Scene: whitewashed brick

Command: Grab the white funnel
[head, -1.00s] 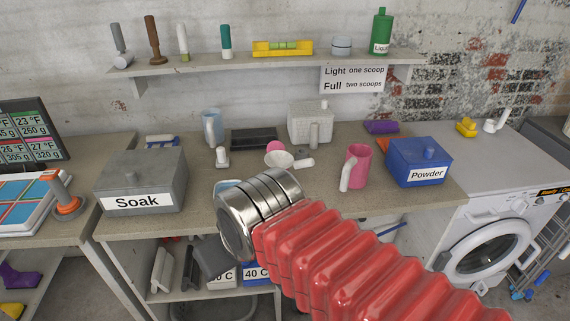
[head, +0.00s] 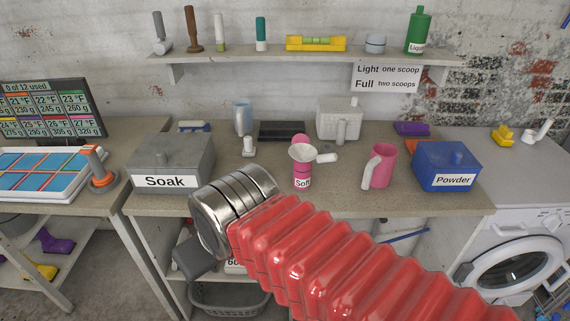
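My gripper (head: 194,258) shows only as a dark grey part below my steel wrist, in front of the counter's edge. It is left of, lower and nearer than the funnel, and apart from it. My wrist hides its fingers.
A grey "Soak" box (head: 170,160) stands left and a blue "Powder" box (head: 447,165) right. A pink mug (head: 380,165) is right of the funnel, a white box (head: 340,118) behind. A shelf (head: 310,57) with bottles hangs above.

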